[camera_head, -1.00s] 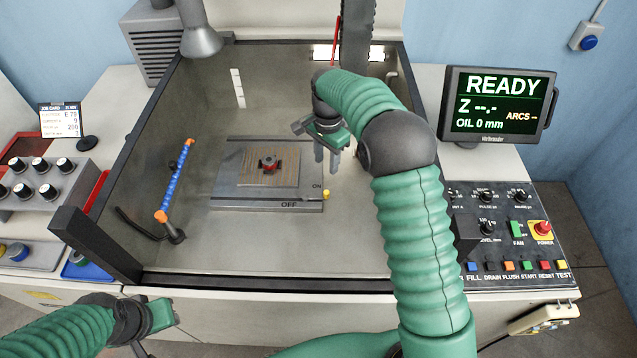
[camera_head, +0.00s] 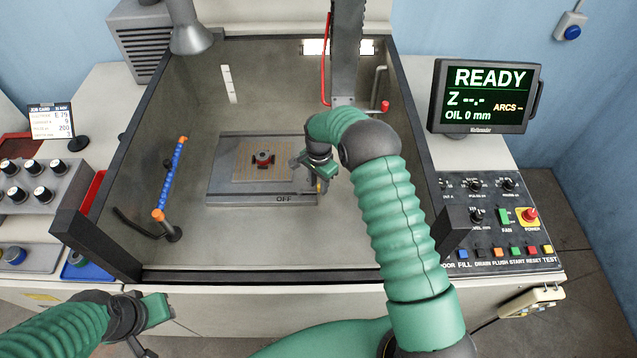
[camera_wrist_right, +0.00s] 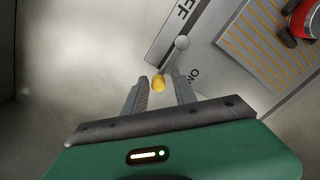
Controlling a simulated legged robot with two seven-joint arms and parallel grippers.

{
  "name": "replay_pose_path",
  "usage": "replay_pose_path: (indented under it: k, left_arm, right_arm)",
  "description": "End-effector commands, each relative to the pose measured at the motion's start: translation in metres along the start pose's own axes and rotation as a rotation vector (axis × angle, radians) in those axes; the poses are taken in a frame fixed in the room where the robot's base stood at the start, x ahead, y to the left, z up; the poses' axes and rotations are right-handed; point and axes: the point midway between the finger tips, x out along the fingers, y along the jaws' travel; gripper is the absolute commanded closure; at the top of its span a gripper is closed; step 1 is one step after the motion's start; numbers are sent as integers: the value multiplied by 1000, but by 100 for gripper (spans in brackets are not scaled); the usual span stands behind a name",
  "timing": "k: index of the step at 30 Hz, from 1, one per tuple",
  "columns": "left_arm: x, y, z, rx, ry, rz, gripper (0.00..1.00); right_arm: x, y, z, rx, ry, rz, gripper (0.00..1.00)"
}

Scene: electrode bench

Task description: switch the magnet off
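The magnet is a grey plate (camera_head: 238,196) on the tank floor, marked OFF at its front edge. Its small lever, tipped with a yellow knob (camera_wrist_right: 158,82), is at the plate's right side near the ON mark (camera_wrist_right: 194,76). My right gripper (camera_head: 314,186) is at that corner and hides most of the lever and the ON mark in the head view. In the right wrist view its fingers (camera_wrist_right: 160,90) are apart, with the yellow knob between their tips and gaps beside it. My left gripper (camera_head: 158,312) is at the lower left outside the tank; its fingers do not show clearly.
A red and black part (camera_head: 263,159) sits on the striped top of the plate. A blue and orange hose (camera_head: 171,180) stands at the tank's left. The tank's front rim (camera_head: 260,276) and dark side posts bound the space. A button panel (camera_head: 500,215) is at the right.

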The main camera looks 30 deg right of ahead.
Motion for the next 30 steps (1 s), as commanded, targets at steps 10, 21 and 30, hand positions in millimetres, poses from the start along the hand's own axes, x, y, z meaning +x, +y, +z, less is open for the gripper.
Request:
replay_pose_path:
  k: [10,21,30]
  left_arm:
    - [0,0,0,1,0,0,70]
    - [0,0,0,0,0,0,70]
    - [0,0,0,0,0,0,70]
  right_arm:
    - [0,0,-2,1,2,-2,100]
    - [-1,0,-4,2,7,-3,100]
    - [-2,-1,-4,2,7,-5,100]
